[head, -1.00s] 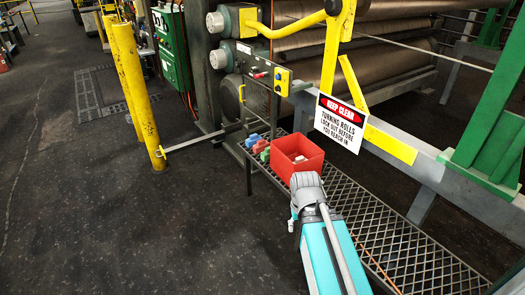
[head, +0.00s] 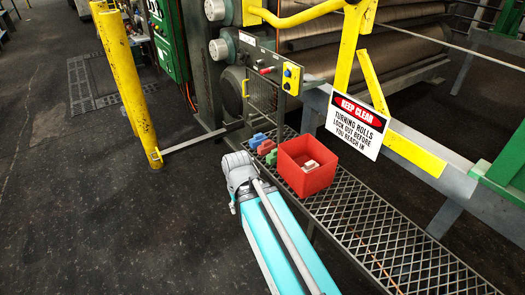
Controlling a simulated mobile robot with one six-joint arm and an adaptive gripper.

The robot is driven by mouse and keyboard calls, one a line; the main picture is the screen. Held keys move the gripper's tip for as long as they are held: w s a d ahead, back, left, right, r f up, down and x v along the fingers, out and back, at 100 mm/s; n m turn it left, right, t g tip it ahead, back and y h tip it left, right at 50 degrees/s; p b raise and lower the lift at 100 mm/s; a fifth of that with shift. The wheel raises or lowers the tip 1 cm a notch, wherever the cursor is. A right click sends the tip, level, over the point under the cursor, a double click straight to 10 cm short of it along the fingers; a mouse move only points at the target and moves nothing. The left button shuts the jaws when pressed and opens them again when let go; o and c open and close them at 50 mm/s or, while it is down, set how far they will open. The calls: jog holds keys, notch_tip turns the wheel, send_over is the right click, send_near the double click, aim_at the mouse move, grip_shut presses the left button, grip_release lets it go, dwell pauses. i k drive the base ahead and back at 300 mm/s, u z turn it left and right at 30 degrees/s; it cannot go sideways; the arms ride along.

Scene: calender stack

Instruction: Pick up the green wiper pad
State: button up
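A small green block (head: 272,157), which looks like the green wiper pad, sits on the mesh walkway shelf just left of a red bin (head: 300,181). A red block (head: 266,147) and a blue block (head: 257,140) lie close behind it in a row. The pads are small here and their exact shapes are hard to tell. My teal and grey arm (head: 280,240) reaches up from the bottom, its grey joint left of and nearer than the blocks. My gripper's fingers do not show.
The red bin holds a small pale item (head: 310,165). The mesh shelf (head: 370,230) is bare to the right of the bin. A control panel (head: 290,78) stands behind. Yellow posts (head: 130,95) stand left; the floor there is open.

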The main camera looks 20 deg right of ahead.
aim_at(271, 159)
jog(key=z, duration=0.2)
jog(key=i, duration=1.2)
jog(key=z, duration=0.65)
